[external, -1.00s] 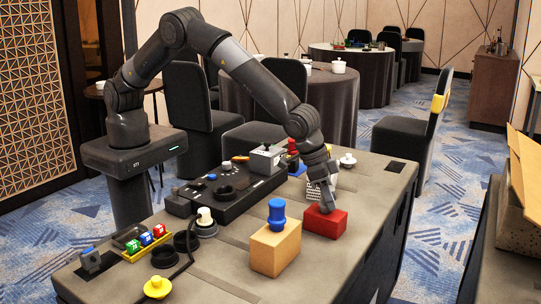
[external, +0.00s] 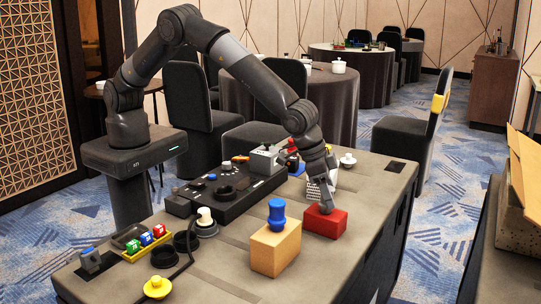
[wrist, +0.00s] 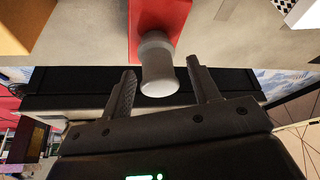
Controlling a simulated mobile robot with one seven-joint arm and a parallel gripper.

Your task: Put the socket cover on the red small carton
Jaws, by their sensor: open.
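The red small carton (external: 336,224) lies near the table's right edge, and it also fills the top middle of the wrist view (wrist: 176,12). A pale grey cylindrical piece (wrist: 158,72), which I take to be the socket cover, stands on the carton. In the external view it is hidden or merges with my fingers. My gripper (external: 325,208) is just above the carton. In the wrist view its fingers (wrist: 160,68) are open on either side of the grey piece, with a gap visible on both sides.
A tan box (external: 275,246) with a blue knob-like piece (external: 277,213) on it stands left of the red carton. A black-and-white patterned block (external: 318,190) is just behind. A long black console (external: 232,190), a cube tray (external: 146,243) and a yellow knob (external: 157,287) occupy the table's left side.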

